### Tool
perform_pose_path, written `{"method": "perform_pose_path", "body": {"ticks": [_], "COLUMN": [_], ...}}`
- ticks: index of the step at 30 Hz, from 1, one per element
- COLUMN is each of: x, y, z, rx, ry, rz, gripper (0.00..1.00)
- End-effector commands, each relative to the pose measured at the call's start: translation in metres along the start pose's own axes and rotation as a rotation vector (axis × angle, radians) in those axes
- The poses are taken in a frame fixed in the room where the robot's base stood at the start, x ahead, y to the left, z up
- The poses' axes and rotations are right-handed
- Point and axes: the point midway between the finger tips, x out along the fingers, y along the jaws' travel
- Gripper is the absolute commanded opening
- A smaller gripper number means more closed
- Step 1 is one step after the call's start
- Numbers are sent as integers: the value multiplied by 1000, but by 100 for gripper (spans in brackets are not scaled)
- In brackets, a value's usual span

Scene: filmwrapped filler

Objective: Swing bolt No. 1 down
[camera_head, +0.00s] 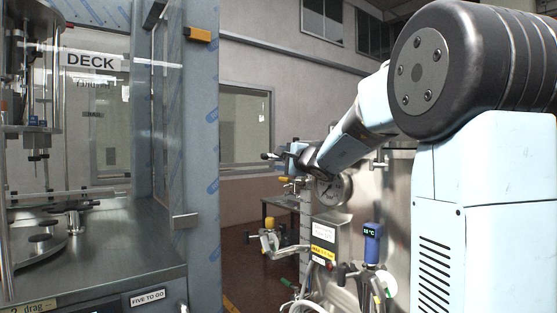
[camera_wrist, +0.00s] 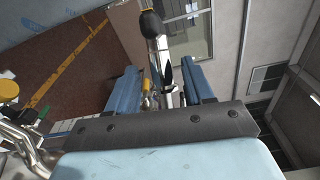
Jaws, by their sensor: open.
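A swing bolt with a black knob (camera_wrist: 152,23) and a bright metal shank (camera_wrist: 163,62) shows in the wrist view; I see no number on it. The two blue fingers of my gripper (camera_wrist: 163,78) are apart, one on each side of the shank, with gaps visible. The knob lies beyond the fingertips in the picture. In the head view my gripper (camera_head: 290,154) is at the far upper edge of the steel vessel (camera_head: 390,220), small and partly hidden by my arm. The lower end of the bolt is hidden behind the gripper's dark front plate.
A glazed steel machine cabinet (camera_head: 200,150) stands at the left. Pipes (camera_wrist: 30,145) show at the wrist view's lower left. Open floor lies behind.

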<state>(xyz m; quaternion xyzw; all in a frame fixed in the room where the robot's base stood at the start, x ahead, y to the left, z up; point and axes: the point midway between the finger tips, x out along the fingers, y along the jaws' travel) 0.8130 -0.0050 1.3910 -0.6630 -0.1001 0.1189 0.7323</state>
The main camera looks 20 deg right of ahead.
Motion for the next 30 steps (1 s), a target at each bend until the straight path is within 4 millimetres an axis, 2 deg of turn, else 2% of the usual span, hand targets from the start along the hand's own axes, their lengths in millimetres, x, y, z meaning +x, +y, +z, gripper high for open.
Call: {"method": "perform_pose_path", "body": {"ticks": [6, 18, 30], "x": [22, 27, 26], "y": [-1, 0, 0], "z": [-1, -1, -2], "rx": [0, 0, 0], "ry": [1, 2, 3], "rz": [-1, -1, 0], "gripper": [52, 52, 13]}}
